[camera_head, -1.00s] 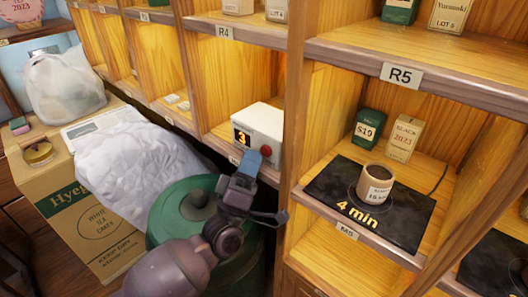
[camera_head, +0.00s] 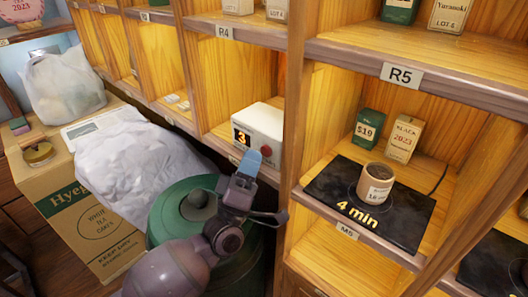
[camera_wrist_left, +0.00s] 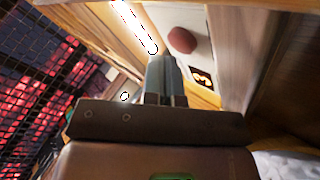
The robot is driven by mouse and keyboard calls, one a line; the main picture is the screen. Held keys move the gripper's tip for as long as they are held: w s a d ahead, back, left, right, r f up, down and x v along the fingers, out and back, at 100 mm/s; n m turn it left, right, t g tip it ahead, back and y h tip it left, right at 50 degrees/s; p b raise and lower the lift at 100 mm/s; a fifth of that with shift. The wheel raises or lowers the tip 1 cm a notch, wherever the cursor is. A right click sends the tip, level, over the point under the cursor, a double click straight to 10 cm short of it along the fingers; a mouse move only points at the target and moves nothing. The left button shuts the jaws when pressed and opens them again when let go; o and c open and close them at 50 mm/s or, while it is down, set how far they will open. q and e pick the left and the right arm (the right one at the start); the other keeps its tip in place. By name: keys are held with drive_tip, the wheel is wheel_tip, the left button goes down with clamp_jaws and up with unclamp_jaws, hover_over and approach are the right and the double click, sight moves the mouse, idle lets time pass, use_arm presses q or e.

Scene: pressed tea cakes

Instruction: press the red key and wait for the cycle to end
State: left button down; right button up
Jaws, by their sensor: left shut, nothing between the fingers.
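The white box (camera_head: 262,121) stands in the shelf compartment under the R4 label. Its red key (camera_head: 266,149) is on the front face, beside a small dark display (camera_head: 242,138) that reads an orange 3. My left gripper (camera_head: 250,160) is shut and empty, its blue-grey fingertips just below and in front of the key, apparently apart from it. In the left wrist view the shut fingers (camera_wrist_left: 162,75) point toward the box, and the red key (camera_wrist_left: 181,41) shows just beyond and to the right of the tips. My right gripper is not in view.
A green round canister (camera_head: 190,205) stands below my left arm. A wooden shelf upright (camera_head: 292,120) is close on the right. A cup (camera_head: 376,184) stands on a black plate (camera_head: 410,222) marked 4 min. A white bag (camera_head: 135,160) lies at left.

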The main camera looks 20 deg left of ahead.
use_arm(q)
drive_tip(key=shift+w, duration=0.1)
drive_tip(key=shift+w+d, duration=0.15)
drive_tip(key=shift+w, duration=0.15)
drive_tip(key=shift+s, duration=0.1)
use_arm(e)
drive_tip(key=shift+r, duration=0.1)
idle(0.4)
use_arm(q)
drive_tip(key=shift+s, duration=0.35)
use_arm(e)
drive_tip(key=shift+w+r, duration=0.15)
use_arm(q)
drive_tip(key=shift+a, duration=0.2)
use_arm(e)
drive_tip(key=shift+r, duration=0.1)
